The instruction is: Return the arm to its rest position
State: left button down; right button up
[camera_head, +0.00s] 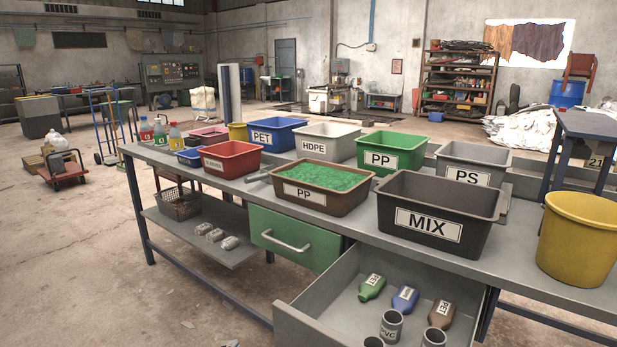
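Neither of my arms nor either gripper shows in the head view. The workbench (350,225) stands in front of me with labelled bins on it. The brown PP bin (322,203) holds green granules. The dark MIX bin (440,216) stands to its right, and its inside looks empty where it shows. The lower drawer (322,318) is pulled open. It holds a green bottle (371,288), a blue bottle (405,298), a brown bottle (441,314) and several grey cylinders, one marked PVC (391,326). The green-fronted drawer (295,238) looks shut.
Blue PET (276,136), white HDPE (327,143), green PP (391,157) and grey PS (472,168) bins line the bench's back. A red bin (231,161) and small bottles stand left. A yellow bucket (578,240) stands right. The floor at left (70,260) is mostly clear.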

pick_arm(q)
jog(key=s+a+f+n+g+y, duration=0.2)
jog(key=s+f+n+g+y, duration=0.5)
jog(key=s+f, duration=0.95)
jog(key=s+a+f+n+g+h+p, duration=0.1)
jog(key=s+f+p, duration=0.3)
jog(key=s, duration=0.9)
jog(key=s+f+n+g+p, duration=0.3)
jog(key=s+f+p, duration=0.2)
jog(key=s, duration=0.8)
jog(key=s+a+f+n+g+h+p, duration=0.1)
jog(key=s+f+n+g+p, duration=0.1)
jog(key=s+f+p, duration=0.3)
jog(key=s+g+p, duration=0.1)
jog(key=s+p, duration=0.3)
jog(key=s, duration=0.4)
jog(key=shift+s+a+h+p, duration=0.2)
jog(key=shift+a+h+p, duration=0.1)
jog(key=shift+a+p, duration=0.05)
pick_arm(e)
jog(key=s+d+f+g, duration=0.1)
jog(key=s+f, duration=0.3)
jog(key=s, duration=0.6)
jog(key=s+d+f, duration=0.2)
jog(key=s+f, duration=0.3)
jog(key=s, duration=0.5)
jog(key=shift+s+d+g, duration=0.2)
jog(key=shift+g, duration=0.2)
